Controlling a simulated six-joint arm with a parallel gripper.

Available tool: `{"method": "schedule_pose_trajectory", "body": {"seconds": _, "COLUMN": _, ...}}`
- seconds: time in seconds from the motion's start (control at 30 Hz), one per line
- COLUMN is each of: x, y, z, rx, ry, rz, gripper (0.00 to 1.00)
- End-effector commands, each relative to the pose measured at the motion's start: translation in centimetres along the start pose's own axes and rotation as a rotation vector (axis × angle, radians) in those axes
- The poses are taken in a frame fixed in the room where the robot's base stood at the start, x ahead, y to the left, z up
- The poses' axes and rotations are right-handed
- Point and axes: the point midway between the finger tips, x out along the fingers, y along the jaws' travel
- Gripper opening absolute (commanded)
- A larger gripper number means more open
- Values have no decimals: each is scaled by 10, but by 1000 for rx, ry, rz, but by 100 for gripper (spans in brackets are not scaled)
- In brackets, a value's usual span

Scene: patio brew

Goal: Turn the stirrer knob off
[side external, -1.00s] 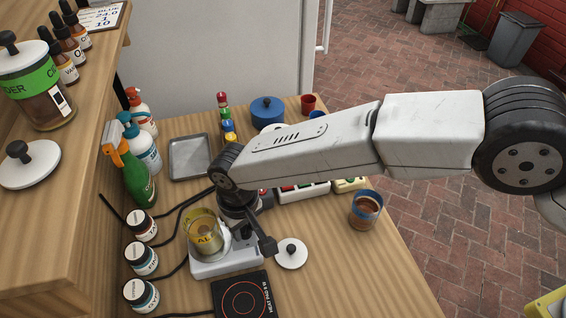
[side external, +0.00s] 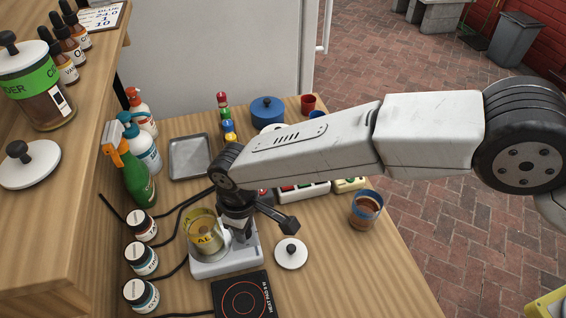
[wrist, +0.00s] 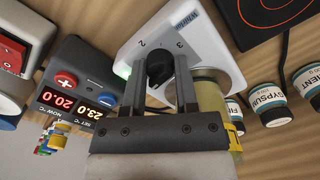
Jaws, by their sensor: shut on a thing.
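The stirrer (side external: 222,265) is a white box on the wooden bench, and a glass of yellow-labelled amber liquid (side external: 204,240) stands on it. The wrist view shows the white stirrer top (wrist: 205,50) with a black knob (wrist: 160,68) and the printed numbers 2 and 3. A green light glows at its left edge. My gripper (wrist: 160,72) is shut on the knob, one dark finger on either side. The fingers hide part of the knob, so its exact setting is unclear. In the side view my gripper (side external: 241,235) points down at the stirrer, right beside the glass.
A hot plate (side external: 242,298) lies in front of the stirrer, and a white lid (side external: 291,253) to its right. A red-digit temperature controller (wrist: 80,85) stands close by in the wrist view. Small jars (side external: 141,258) and cables lie left. A brown-filled cup (side external: 366,209) stands right.

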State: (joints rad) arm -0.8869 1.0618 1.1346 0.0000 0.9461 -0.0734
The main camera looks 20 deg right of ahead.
Motion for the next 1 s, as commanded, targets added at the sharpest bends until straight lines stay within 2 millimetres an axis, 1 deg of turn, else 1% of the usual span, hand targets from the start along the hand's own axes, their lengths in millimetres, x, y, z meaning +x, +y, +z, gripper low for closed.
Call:
{"method": "schedule_pose_trajectory", "body": {"seconds": 0.2, "x": -2, "y": 0, "z": -1, "rx": 1, "ry": 5, "rz": 1, "gripper": 0}}
{"method": "schedule_pose_trajectory", "body": {"seconds": 0.23, "x": -2, "y": 0, "z": -1, "rx": 1, "ry": 5, "rz": 1, "gripper": 40}}
{"method": "schedule_pose_trajectory", "body": {"seconds": 0.27, "x": -2, "y": 0, "z": -1, "rx": 2, "ry": 5, "rz": 1, "gripper": 50}}
{"method": "schedule_pose_trajectory", "body": {"seconds": 0.3, "x": -2, "y": 0, "z": -1, "rx": 2, "ry": 5, "rz": 1, "gripper": 63}}
{"method": "schedule_pose_trajectory", "body": {"seconds": 0.33, "x": -2, "y": 0, "z": -1, "rx": 2, "ry": 5, "rz": 1, "gripper": 72}}
{"method": "schedule_pose_trajectory", "body": {"seconds": 0.73, "x": -3, "y": 0, "z": 0, "rx": 2, "ry": 2, "rz": 0, "gripper": 73}}
{"method": "schedule_pose_trajectory", "body": {"seconds": 0.87, "x": -10, "y": 0, "z": -1, "rx": 2, "ry": 3, "rz": 0, "gripper": 73}}
{"method": "schedule_pose_trajectory", "body": {"seconds": 1.0, "x": -24, "y": 0, "z": -1, "rx": 2, "ry": 4, "rz": 0, "gripper": 73}}
